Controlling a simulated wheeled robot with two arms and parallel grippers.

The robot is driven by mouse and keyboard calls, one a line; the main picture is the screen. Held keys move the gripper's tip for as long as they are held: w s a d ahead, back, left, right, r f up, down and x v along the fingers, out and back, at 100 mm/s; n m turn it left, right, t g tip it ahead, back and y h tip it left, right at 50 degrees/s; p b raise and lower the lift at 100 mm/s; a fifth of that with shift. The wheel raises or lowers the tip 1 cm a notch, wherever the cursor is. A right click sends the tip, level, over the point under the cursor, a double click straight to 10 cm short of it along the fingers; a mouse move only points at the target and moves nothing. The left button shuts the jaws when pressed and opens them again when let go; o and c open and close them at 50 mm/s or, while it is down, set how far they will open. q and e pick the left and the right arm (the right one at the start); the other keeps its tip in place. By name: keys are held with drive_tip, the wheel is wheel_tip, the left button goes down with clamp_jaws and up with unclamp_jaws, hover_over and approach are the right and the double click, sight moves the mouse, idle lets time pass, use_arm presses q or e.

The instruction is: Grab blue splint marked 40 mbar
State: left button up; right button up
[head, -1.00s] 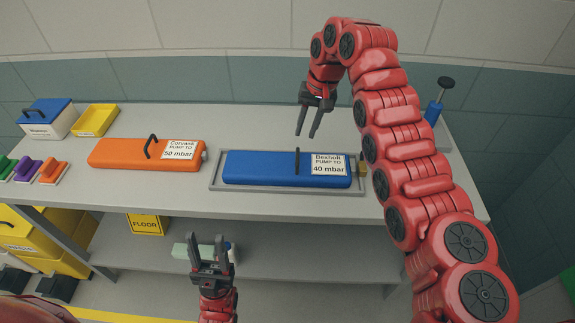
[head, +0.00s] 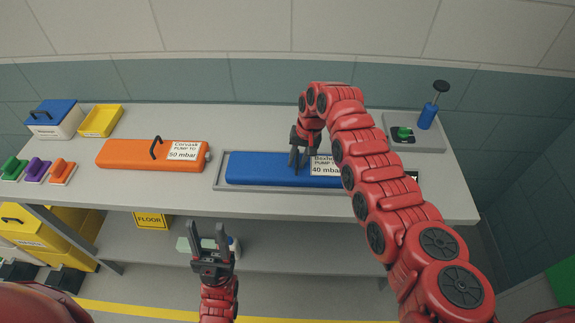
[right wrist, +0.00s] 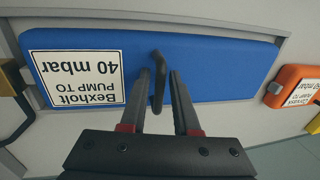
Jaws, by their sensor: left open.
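The blue splint (head: 265,170), with a white label reading Bexholt, pump to 40 mbar, lies in a shallow grey tray (head: 220,186) on the bench. My right gripper (head: 298,160) is over the middle of the splint, pointing down. In the right wrist view the splint (right wrist: 215,60) has a black handle (right wrist: 158,75) that stands between the open fingers of my right gripper (right wrist: 160,80). Clear gaps show beside the handle, so it is not clamped. My left gripper (head: 208,230) is open and empty, in front of the bench, fingers pointing up.
An orange splint (head: 130,154) marked 50 mbar lies left on the bench (head: 100,195). A blue pump (head: 427,116) stands at the right rear. A yellow tray (head: 101,121), a blue-lidded box (head: 55,118) and coloured handled blocks (head: 38,170) are at the left.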

drive_tip(key=shift+f, duration=0.15)
clamp_jaws()
idle(1.3)
